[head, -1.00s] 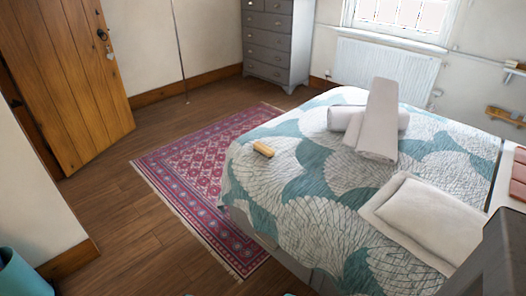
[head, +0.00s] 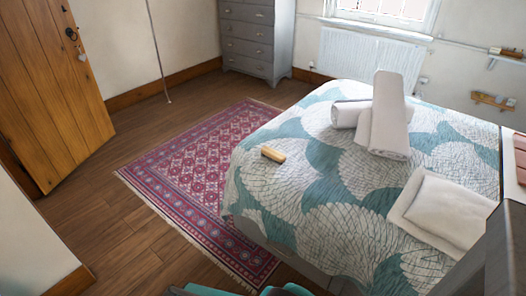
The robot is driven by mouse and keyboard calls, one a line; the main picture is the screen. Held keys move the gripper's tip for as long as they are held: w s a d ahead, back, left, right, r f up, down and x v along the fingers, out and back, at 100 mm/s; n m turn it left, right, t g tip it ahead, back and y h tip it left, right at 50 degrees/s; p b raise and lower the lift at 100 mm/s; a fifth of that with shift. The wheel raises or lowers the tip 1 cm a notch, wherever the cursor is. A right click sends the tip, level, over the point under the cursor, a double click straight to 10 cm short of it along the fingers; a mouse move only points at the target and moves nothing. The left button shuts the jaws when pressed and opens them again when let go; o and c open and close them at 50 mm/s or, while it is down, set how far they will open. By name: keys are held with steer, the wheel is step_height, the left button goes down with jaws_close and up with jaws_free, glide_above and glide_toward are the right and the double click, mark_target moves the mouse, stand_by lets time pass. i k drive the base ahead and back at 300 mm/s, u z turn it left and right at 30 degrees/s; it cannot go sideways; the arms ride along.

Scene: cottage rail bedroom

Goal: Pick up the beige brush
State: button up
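A small beige block, which looks like the beige brush (head: 273,154), lies on the bed (head: 335,225) near its left edge, on the teal and white patterned cover. Its bristles cannot be made out at this size. It lies apart from the rolled towels. My gripper cannot be made out in the head view.
Rolled white towels (head: 388,115) and a folded white towel (head: 440,208) lie on the bed. A red patterned rug (head: 190,165) and bare wooden floor (head: 130,235) are left of the bed. A wooden door (head: 50,95) stands at left, a grey drawer chest (head: 255,40) at the back.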

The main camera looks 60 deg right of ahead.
mark_target(268, 153)
steer(key=i, duration=1.05)
steer(key=u, duration=0.25)
